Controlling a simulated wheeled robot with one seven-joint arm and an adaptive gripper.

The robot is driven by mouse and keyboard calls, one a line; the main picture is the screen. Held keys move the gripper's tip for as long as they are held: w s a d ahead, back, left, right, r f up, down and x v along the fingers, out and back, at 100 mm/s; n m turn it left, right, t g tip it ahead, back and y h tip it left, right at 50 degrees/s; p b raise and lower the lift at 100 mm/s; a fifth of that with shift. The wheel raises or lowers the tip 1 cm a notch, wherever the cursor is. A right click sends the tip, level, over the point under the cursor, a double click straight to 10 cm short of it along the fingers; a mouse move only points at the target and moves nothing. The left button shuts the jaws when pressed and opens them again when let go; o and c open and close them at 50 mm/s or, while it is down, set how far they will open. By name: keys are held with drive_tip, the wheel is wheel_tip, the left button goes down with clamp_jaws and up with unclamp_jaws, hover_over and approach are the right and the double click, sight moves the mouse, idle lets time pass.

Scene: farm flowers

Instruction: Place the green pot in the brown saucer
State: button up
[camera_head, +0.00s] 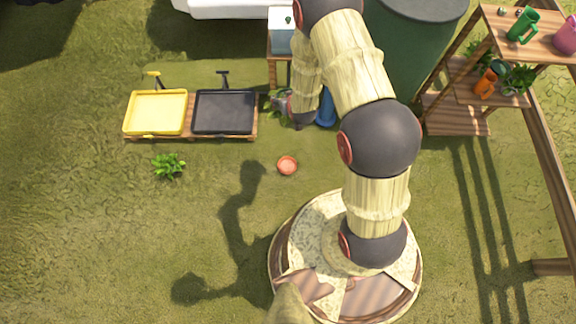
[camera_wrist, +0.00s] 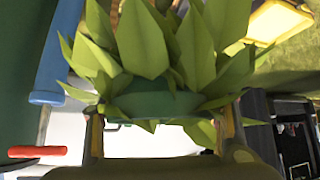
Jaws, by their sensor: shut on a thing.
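My gripper (camera_wrist: 161,126) is shut on the green pot (camera_wrist: 155,102), whose dark green rim shows between the two fingers in the wrist view. Large pointed leaves of its plant spread above the rim and hide much of the pot. In the head view my gripper (camera_head: 287,106) hangs beside the trays, with some leaves (camera_head: 274,99) showing at its left; the arm hides most of the pot. A small round reddish-brown dish (camera_head: 287,166), which looks like the saucer, lies on the grass below my gripper in the picture, apart from it.
A yellow tray (camera_head: 156,112) and a black tray (camera_head: 224,112) stand on a low wooden stand to the left. A leafy plant (camera_head: 168,166) sits on the grass. A large green barrel (camera_head: 415,55) and a wooden shelf (camera_head: 458,116) are at right. Grass around the dish is clear.

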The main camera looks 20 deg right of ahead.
wheel_tip(320, 180, down, 14)
drive_tip(key=w, duration=0.1)
drive_tip(key=s+f, duration=0.6)
drive_tip(key=f, duration=0.4)
drive_tip(key=s+f+p, duration=0.1)
drive_tip(key=s+f, duration=0.4)
drive_tip(key=f, duration=0.5)
drive_tip(key=s+f, duration=0.6)
drive_tip(key=f, duration=0.5)
drive_tip(key=b, duration=0.7)
hover_over(291, 162)
wheel_tip(291, 162, down, 9)
drive_tip(key=shift+f, duration=0.15)
drive_tip(key=shift+w+f+b, duration=0.15)
drive_tip(key=shift+f+b, duration=0.3)
drive_tip(key=shift+f, duration=0.4)
drive_tip(key=shift+w+f+b, duration=0.1)
drive_tip(key=shift+f+b, duration=0.35)
drive_tip(key=shift+f, duration=0.4)
drive_tip(key=shift+f, duration=0.3)
drive_tip(key=o, duration=1.4)
